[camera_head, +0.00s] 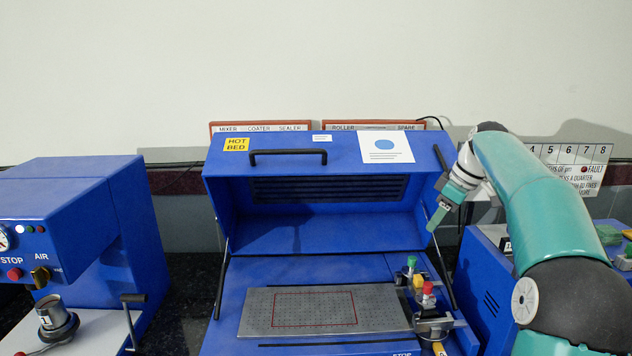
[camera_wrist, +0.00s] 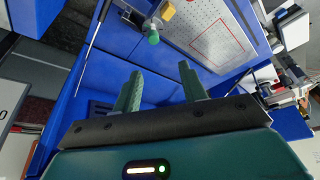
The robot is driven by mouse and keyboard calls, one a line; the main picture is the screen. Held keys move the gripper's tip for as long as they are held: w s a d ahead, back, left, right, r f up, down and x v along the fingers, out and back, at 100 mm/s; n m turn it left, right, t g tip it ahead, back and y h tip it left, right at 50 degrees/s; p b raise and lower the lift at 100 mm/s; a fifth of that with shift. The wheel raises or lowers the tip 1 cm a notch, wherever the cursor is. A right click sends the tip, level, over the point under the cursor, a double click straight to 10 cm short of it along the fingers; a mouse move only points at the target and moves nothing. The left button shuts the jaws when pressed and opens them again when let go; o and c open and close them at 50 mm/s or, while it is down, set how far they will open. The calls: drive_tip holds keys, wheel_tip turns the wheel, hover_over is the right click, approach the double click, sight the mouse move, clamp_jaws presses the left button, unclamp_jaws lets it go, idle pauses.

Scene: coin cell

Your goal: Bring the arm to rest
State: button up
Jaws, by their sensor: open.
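My gripper (camera_head: 437,216) is at the right of the blue coater, at the end of my teal arm, just in front of the right edge of its raised lid (camera_head: 310,232). In the wrist view my gripper (camera_wrist: 160,88) shows two green fingers, spread apart with nothing between them. The perforated bed plate (camera_head: 390,306) with a red outline lies bare below the lid. It also shows in the wrist view (camera_wrist: 190,15), beyond the fingers. I cannot tell the exact gap between the gripper and the lid edge.
Green and red knobs (camera_head: 428,288) stand right of the plate, with a green one (camera_wrist: 153,37) in the wrist view. A lid strut (camera_head: 441,270) runs near the gripper. A blue press machine (camera_head: 75,215) stands left, another blue machine (camera_head: 487,285) right. The wall above is clear.

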drive_tip(key=s+a+r+m+h, duration=0.25)
drive_tip(key=s+a+m, duration=0.25)
drive_tip(key=s+a, duration=1.05)
drive_tip(key=s+a+f+m+t, duration=0.1)
drive_tip(key=s+a+f+m, duration=0.1)
drive_tip(key=s+f, duration=0.4)
drive_tip(key=s+a+f+m+t, duration=0.1)
drive_tip(key=s+f, duration=0.5)
drive_tip(key=s, duration=0.7)
drive_tip(key=shift+a+m+t+h, duration=0.35)
drive_tip(key=shift+a+m, duration=0.15)
drive_tip(key=shift+m, duration=0.3)
